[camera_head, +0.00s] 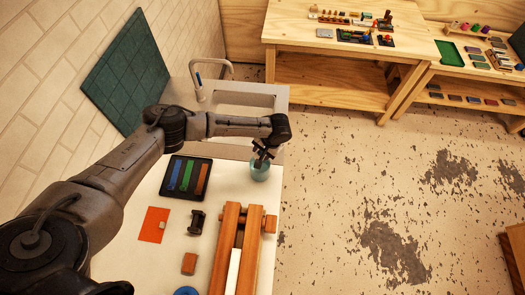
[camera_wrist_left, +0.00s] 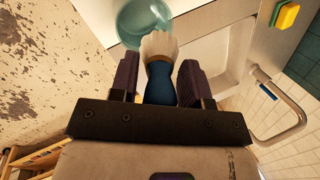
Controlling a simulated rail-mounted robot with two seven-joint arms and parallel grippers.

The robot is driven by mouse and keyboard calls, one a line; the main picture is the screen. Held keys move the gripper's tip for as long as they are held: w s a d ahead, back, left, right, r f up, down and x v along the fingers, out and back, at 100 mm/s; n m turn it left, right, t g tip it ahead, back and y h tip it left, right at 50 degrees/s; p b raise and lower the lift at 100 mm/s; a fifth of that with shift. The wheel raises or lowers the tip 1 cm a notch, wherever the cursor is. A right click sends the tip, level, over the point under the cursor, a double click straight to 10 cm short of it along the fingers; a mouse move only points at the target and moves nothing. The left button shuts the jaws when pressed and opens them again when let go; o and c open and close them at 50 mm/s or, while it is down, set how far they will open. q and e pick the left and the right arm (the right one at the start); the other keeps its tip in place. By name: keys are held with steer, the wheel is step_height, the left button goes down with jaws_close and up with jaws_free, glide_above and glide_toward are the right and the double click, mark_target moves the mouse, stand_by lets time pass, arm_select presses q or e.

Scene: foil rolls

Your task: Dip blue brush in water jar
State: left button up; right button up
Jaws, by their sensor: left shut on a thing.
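The water jar (camera_head: 260,172) is a round teal vessel on the right edge of the white table, and its rim also shows at the top of the left wrist view (camera_wrist_left: 128,27). My left gripper (camera_head: 262,156) is directly above the jar, pointing down. In the left wrist view it is shut on the blue brush (camera_wrist_left: 160,86), which has a blue handle and a pale cream head. The brush head overlaps the jar's near rim in that view; whether it is inside or touches water I cannot tell. The brush is barely visible in the head view. My right gripper is not in view.
A black tray (camera_head: 171,190) with blue, green and brown strips lies left of the jar. A wooden rack (camera_head: 228,240), a dark holder (camera_head: 197,222) and an orange sheet (camera_head: 153,225) are nearer. A sink (camera_head: 246,98) with a faucet (camera_head: 200,86) stands behind.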

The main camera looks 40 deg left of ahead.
arm_select(q)
steer(key=shift+f+b, duration=2.25)
steer(key=shift+b, duration=0.05)
steer(key=shift+f, duration=0.65)
steer(key=shift+f+b, duration=0.65)
steer(key=shift+f, duration=0.7)
steer(key=shift+r, duration=0.1)
step_height(320, 180, up, 6)
steer(key=p, duration=0.6)
steer(key=shift+p, duration=0.35)
steer(key=shift+r+p, duration=0.7)
steer(key=shift+p, duration=0.2)
